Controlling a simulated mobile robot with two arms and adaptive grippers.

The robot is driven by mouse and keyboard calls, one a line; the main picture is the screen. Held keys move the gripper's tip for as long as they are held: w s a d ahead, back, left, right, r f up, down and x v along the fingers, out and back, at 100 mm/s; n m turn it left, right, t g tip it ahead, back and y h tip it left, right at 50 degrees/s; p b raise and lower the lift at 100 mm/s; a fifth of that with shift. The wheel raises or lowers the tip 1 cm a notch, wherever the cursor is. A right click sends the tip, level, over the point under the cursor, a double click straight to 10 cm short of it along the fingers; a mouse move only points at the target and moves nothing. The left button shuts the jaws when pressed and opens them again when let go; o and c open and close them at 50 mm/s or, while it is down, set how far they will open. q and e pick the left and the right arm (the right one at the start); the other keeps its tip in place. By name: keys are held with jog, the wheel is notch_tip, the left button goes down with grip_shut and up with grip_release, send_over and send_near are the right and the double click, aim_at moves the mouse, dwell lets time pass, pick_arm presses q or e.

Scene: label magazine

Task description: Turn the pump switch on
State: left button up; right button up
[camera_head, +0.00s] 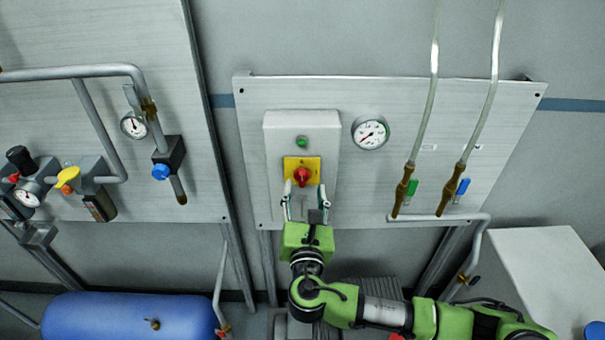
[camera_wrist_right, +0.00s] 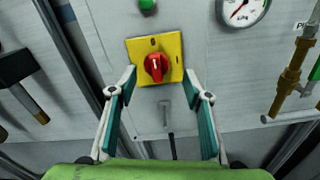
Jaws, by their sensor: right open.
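The pump switch is a red rotary knob (camera_head: 302,176) on a yellow plate (camera_head: 290,163), on the front of a grey box (camera_head: 318,128) on the wall panel. In the right wrist view the red knob (camera_wrist_right: 156,67) sits ahead between the fingers, with its white mark pointing roughly up. My right gripper (camera_head: 303,187) is open just below and in front of the knob. In the right wrist view the fingertips (camera_wrist_right: 168,84) stand on either side of the knob; I cannot tell whether they touch anything. My left gripper is not in view.
A green lamp (camera_head: 302,142) is above the switch, and a round gauge (camera_head: 370,133) is to its right. Valves with green (camera_head: 412,188) and blue (camera_head: 462,190) handles hang further right. Pipes and a blue tank (camera_head: 130,318) are at left.

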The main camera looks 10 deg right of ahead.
aim_at(301, 181)
jog(key=w, duration=0.3)
jog(key=shift+w+a+r+p, duration=0.15)
jog(key=shift+w+p, duration=0.1)
jog(key=shift+p, duration=0.15)
jog(key=shift+w, duration=0.1)
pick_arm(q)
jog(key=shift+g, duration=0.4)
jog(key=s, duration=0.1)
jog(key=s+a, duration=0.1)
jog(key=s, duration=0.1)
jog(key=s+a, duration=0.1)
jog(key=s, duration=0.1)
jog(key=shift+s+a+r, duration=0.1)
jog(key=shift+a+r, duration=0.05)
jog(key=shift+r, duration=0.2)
